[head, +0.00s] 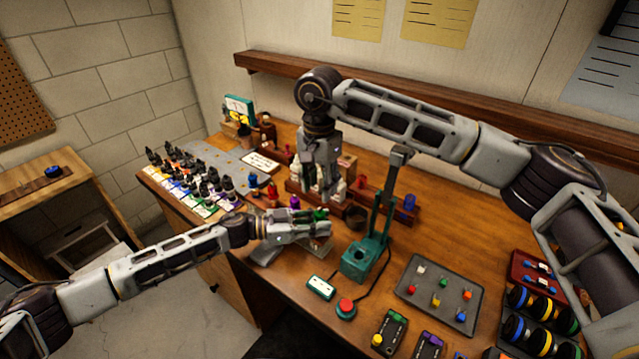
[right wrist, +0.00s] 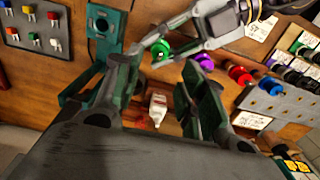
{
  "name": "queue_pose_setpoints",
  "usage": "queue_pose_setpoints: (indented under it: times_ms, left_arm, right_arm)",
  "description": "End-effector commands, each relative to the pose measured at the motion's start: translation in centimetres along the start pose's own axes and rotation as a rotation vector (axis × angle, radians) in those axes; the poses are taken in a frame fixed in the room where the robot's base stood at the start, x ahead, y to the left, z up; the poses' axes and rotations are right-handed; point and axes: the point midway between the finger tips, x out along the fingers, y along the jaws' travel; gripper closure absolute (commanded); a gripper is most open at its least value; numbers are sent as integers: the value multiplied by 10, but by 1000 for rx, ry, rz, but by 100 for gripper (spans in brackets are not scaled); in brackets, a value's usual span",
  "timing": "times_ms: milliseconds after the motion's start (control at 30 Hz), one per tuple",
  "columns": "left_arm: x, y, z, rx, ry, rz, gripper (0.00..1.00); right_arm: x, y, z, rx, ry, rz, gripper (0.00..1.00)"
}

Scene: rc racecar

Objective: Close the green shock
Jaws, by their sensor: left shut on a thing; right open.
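The green shock (head: 320,214) is at the fingertips of my left gripper (head: 322,228), which is shut on it above the table. In the right wrist view the green shock (right wrist: 161,50) shows as a round green end beside the left gripper's fingers (right wrist: 160,42). My right gripper (head: 326,190) points down, open and empty, just behind the green shock. In the right wrist view its two fingers (right wrist: 165,90) stand apart, with the green shock beyond them. The shock's body is mostly hidden, so I cannot tell its state.
A purple piece (head: 294,202) stands left of the green shock. A teal press (head: 362,258) is to the right, with a red button (head: 345,308) in front. White bottles (right wrist: 158,108) are behind the right gripper. A grey tray (head: 410,292) holds small coloured parts.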

Motion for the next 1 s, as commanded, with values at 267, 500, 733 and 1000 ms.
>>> queue_pose_setpoints:
  times_ms: [267, 500, 733, 1000]
  left_arm:
    - [0, 0, 0, 0, 0, 0, 100]
    - [0, 0, 0, 0, 0, 0, 100]
    - [0, 0, 0, 0, 0, 0, 100]
    - [0, 0, 0, 0, 0, 0, 100]
  right_arm:
    - [4, 0, 0, 1, 0, 0, 59]
    - [22, 0, 0, 1, -2, 2, 59]
    - [48, 0, 0, 2, -2, 2, 59]
    - [73, 0, 0, 2, -1, 1, 59]
